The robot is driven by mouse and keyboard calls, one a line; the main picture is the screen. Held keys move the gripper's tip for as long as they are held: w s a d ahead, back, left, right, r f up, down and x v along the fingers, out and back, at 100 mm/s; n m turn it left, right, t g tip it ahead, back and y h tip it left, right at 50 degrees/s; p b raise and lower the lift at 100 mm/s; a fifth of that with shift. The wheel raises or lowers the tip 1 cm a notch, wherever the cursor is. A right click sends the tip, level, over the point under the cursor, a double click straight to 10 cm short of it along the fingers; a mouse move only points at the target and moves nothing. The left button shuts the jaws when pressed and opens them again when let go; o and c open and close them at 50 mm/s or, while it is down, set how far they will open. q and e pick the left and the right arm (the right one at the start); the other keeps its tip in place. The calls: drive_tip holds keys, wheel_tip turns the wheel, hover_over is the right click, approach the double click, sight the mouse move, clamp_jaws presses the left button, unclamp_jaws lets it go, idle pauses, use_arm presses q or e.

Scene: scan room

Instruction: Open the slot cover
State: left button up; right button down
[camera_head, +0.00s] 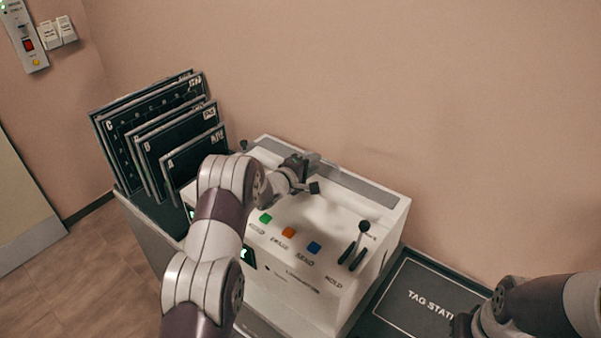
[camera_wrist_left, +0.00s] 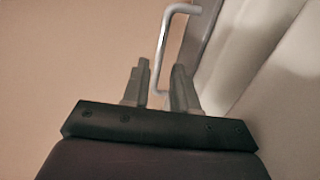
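The slot cover (camera_head: 355,184) is a long grey strip along the back top edge of a white machine (camera_head: 310,215). It looks flat and closed in the head view. In the left wrist view the cover (camera_wrist_left: 204,38) shows edge-on with a pale bent handle (camera_wrist_left: 164,42). My left gripper (camera_head: 311,173) is over the machine's top at the cover. In the wrist view its fingers (camera_wrist_left: 160,82) are apart, with the handle's lower end between them; I cannot tell whether they touch it. My right gripper (camera_head: 465,325) is partly cut off at the lower right edge.
Dark lettered panels (camera_head: 160,135) stand in a rack left of the machine. Colored buttons (camera_head: 288,232) and a lever (camera_head: 361,240) are on the machine's front. A dark tag station mat (camera_head: 415,285) lies to its right. The wall rises close behind.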

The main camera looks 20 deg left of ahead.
use_arm(q)
drive_tip(key=b+v, duration=0.1)
drive_tip(key=v, duration=0.7)
drive_tip(key=shift+w, duration=0.1)
drive_tip(key=s+m+g+y, duration=0.2)
drive_tip(key=s, duration=0.1)
drive_tip(key=s+m+g+y, duration=0.1)
drive_tip(key=s, duration=0.1)
drive_tip(key=shift+s+d+r+m+y, duration=0.2)
drive_tip(key=shift+r+m+y, duration=0.1)
drive_tip(key=shift+y, duration=0.1)
drive_tip(key=s+m+g, duration=0.1)
drive_tip(key=s, duration=0.1)
drive_tip(key=s+g+y, duration=0.1)
drive_tip(key=s, duration=0.1)
drive_tip(key=s+d+m, duration=0.1)
drive_tip(key=s, duration=0.1)
drive_tip(key=shift+s+f+m+g, duration=0.15)
drive_tip(key=shift+s+m+g, duration=0.15)
drive_tip(key=shift+s+g, duration=0.1)
drive_tip(key=s+d+m+g, duration=0.2)
drive_tip(key=s+m+g, duration=0.1)
drive_tip(key=s, duration=0.9)
drive_tip(key=s+d+m+g, duration=0.2)
drive_tip(key=s+m+g, duration=0.2)
drive_tip(key=s, duration=0.7)
drive_tip(key=shift+s+f+m+g+y, duration=0.3)
drive_tip(key=shift+s+f+m, duration=0.1)
drive_tip(key=shift+d, duration=0.1)
